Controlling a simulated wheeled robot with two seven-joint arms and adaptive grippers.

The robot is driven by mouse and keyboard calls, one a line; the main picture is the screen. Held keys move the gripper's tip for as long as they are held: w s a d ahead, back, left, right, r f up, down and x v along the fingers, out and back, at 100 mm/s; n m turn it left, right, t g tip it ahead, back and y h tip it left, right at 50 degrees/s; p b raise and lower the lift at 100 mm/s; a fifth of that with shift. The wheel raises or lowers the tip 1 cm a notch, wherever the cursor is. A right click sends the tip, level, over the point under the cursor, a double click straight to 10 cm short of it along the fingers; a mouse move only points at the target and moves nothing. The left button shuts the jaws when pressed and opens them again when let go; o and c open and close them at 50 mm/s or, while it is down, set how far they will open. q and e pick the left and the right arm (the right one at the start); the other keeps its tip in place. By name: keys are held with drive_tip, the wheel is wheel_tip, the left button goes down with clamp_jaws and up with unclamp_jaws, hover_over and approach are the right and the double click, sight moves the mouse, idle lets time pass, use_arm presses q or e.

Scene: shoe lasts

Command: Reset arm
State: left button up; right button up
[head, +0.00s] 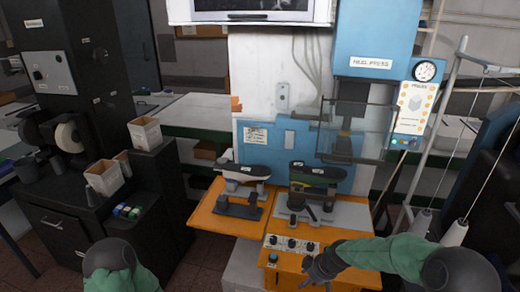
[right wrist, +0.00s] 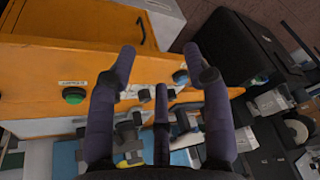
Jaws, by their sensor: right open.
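My right gripper (head: 318,268) is over the bench's front control panel (head: 290,244), pointing left. In the right wrist view the right gripper (right wrist: 160,54) has its dark fingers spread, with nothing between them. My left arm shows only a green sleeve and dark joint at the bottom left; its gripper is out of view.
A green button (right wrist: 74,95) is on the orange panel in the right wrist view. A clear guard (head: 355,130) hangs in front of the press. A black cabinet (head: 62,222) with a grinding wheel and white bins (head: 146,133) stands at left. Floor shows between cabinet and bench.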

drive_tip(key=s+a+f+m+b, duration=0.1)
drive_tip(key=s+a+f+m, duration=0.1)
drive_tip(key=s+f, duration=0.5)
drive_tip(key=s+a+f+m+g+b, duration=0.1)
drive_tip(key=s+a+f+m+b, duration=0.1)
drive_tip(key=s+f+m, duration=0.3)
drive_tip(key=s+a+f+m+g+b, duration=0.1)
drive_tip(key=s+a+f+m, duration=0.1)
drive_tip(key=s+f, duration=0.8)
drive_tip(key=s+m, duration=0.1)
drive_tip(key=s, duration=0.2)
drive_tip(key=shift+s+a+f+m+y+b, duration=0.25)
drive_tip(key=shift+a+m+y+b, duration=0.05)
drive_tip(key=shift+m+b, duration=0.1)
drive_tip(key=shift+c, duration=0.3)
